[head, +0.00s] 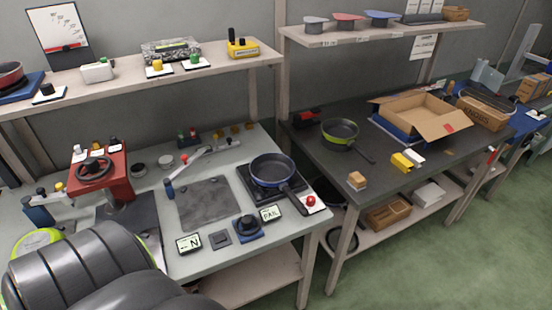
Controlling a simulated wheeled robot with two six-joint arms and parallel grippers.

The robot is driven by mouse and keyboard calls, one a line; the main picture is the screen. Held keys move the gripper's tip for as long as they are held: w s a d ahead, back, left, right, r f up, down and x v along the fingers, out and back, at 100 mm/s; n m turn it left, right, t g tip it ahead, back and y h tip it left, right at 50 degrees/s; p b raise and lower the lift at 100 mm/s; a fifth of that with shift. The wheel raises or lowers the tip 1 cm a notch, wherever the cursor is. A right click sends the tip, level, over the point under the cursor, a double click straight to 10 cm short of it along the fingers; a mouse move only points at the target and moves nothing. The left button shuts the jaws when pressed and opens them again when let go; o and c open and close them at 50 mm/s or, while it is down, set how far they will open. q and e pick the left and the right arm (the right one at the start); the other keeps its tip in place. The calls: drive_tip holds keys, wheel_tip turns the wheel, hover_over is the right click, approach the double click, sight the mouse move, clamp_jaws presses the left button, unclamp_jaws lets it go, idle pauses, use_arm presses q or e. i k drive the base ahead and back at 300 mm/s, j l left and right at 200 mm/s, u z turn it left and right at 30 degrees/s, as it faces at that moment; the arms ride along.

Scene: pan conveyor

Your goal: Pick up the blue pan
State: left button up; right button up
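The blue pan (272,170) sits upright on a square black plate (248,184) at the right end of the light grey workbench. It has a blue rim and a dark inside. Its dark handle points toward the front right, close to a red button (311,201). My grey arm fills the lower left corner, well to the left of the pan. Neither of my grippers shows.
A green pan (340,133) stands on the dark table at the right, near an open cardboard box (430,115). A red device with a handwheel (95,170) stands at the bench's left. Small display cards, a dark knob (248,226) and a jointed lever lie around the bench.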

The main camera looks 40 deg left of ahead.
sight(270, 170)
drive_tip(key=j+u, duration=0.15)
drive_tip(key=u, duration=1.1)
